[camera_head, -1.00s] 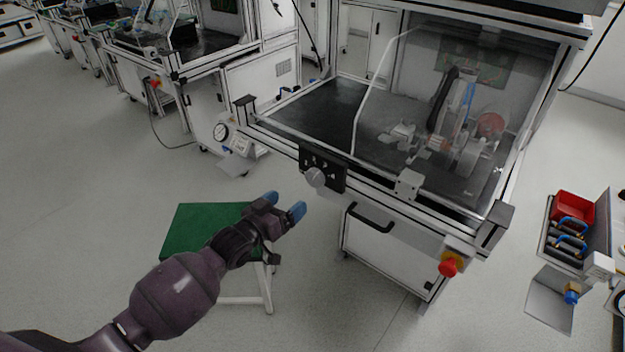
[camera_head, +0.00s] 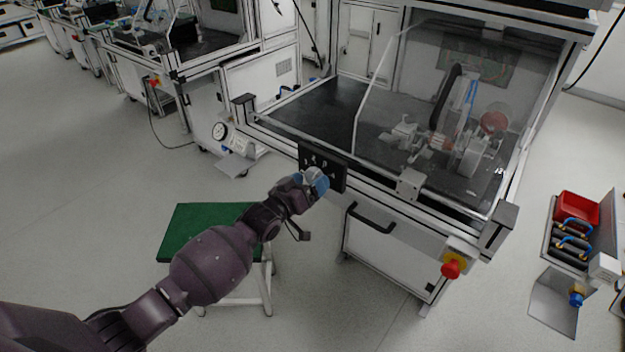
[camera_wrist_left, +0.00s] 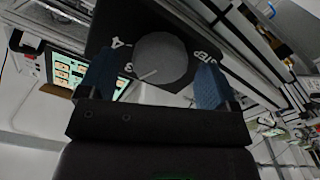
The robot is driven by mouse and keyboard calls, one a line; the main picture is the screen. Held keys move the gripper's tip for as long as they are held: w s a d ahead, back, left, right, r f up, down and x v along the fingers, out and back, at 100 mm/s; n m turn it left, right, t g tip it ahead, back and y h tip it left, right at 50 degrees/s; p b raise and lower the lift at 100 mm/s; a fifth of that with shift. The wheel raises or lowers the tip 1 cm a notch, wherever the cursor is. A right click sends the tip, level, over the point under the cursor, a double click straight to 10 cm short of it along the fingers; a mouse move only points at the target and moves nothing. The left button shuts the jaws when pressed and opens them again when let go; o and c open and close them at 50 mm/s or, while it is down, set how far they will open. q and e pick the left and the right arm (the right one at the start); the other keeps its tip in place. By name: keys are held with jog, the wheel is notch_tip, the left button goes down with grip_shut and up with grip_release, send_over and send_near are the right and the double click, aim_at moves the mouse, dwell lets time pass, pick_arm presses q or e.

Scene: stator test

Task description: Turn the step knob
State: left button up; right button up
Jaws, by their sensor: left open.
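The step knob (camera_wrist_left: 161,62) is a round grey dial with a white pointer line, on a black panel with white markings (camera_head: 335,170) at the front of the workstation. In the wrist view the pointer aims to the lower left, near the "3" mark. My left gripper (camera_head: 317,182) is open, with blue fingertips on either side of the knob. In the wrist view the fingers of my left gripper (camera_wrist_left: 156,85) flank the knob; I cannot tell if they touch it. In the head view the gripper hides most of the knob. My right gripper is not in view.
A black drawer handle (camera_head: 371,218) and a red emergency button (camera_head: 451,269) are on the workstation front. A green-topped stool (camera_head: 195,228) stands below my left arm. A red bin (camera_head: 577,208) is at the far right. The floor between is clear.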

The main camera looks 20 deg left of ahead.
pick_arm(q)
jog(key=shift+w+d, duration=0.2)
jog(key=shift+w, duration=0.5)
jog(key=c, duration=0.9)
